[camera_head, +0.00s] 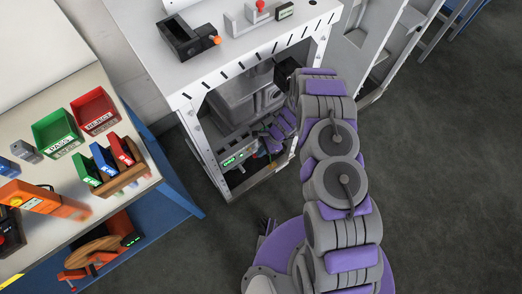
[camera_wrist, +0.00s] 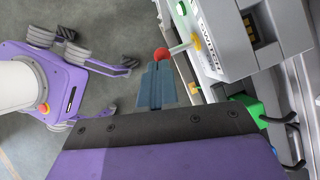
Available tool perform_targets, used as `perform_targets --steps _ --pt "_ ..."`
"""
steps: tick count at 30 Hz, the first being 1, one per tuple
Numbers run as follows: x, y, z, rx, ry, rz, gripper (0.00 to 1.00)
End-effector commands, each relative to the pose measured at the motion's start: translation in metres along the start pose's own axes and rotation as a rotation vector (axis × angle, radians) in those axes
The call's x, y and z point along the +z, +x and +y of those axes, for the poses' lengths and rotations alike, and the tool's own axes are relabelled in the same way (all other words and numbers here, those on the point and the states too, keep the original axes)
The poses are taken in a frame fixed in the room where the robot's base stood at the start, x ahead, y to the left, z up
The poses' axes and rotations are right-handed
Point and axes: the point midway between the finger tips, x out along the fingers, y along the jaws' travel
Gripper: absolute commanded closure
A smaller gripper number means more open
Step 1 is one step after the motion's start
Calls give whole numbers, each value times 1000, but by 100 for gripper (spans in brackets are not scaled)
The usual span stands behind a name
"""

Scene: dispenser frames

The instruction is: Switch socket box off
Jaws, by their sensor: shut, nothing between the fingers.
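The socket box (camera_head: 240,158) sits low inside the white workbench in the head view, with a lit green display on its front. In the head view my arm reaches into the bench and mostly hides the gripper.
The white workbench (camera_head: 205,85) has a top slab and legs around the box. A green plug with a black cable (camera_wrist: 252,108) lies close to the right of my fingers. A table with a green bin (camera_head: 56,132) and a red bin (camera_head: 95,110) stands at left. Open floor lies at right.

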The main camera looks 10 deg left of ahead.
Motion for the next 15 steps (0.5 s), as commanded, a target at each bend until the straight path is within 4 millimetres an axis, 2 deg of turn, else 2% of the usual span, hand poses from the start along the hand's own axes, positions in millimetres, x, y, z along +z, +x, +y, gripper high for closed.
perform_targets --steps 15 --pt "-15 23 7 1 1 0 100"
